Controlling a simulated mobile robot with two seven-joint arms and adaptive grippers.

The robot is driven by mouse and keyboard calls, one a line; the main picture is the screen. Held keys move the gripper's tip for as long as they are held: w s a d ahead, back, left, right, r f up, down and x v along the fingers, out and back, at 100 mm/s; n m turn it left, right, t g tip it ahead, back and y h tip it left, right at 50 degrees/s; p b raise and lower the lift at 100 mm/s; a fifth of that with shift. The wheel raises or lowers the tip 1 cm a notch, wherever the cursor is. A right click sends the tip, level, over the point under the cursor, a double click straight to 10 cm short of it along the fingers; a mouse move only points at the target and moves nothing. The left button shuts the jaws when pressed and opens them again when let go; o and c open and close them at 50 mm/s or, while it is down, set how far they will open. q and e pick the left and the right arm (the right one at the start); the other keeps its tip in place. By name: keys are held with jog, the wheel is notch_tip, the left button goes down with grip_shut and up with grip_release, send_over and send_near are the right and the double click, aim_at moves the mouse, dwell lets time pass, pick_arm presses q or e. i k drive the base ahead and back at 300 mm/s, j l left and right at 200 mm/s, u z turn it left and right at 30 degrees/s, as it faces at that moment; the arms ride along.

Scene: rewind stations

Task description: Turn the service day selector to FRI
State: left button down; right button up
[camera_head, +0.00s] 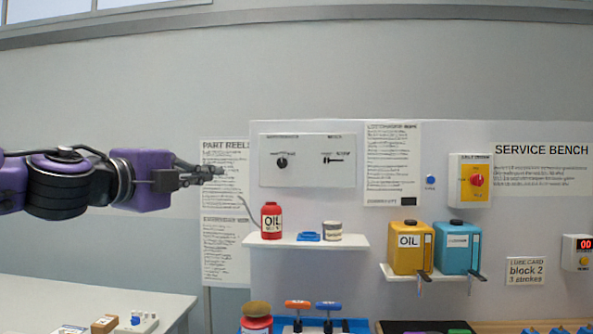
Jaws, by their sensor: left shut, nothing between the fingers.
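A white panel (308,178) on the wall board carries a round black knob (282,162) at its left and a small black slider or lever (334,160) at its right. The knob looks like the service day selector, but its lettering is too small to read, so I cannot tell which day it points to. My left gripper (220,172) comes in from the left, shut and empty. In the picture its fingertips are left of the panel, apart from the knob. My right gripper is not in view.
A shelf (262,243) below the panel holds a red oil can (271,222), a blue item (308,237) and a grey tin (332,231). At right are a yellow box with a red knob (477,180), a yellow oil tank (405,262) and a blue tank (452,262).

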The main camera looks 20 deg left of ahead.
aim_at(282, 162)
jog(key=i+l, duration=0.1)
jog(key=i, duration=0.55)
jog(key=i+l, duration=0.1)
jog(key=i, duration=0.55)
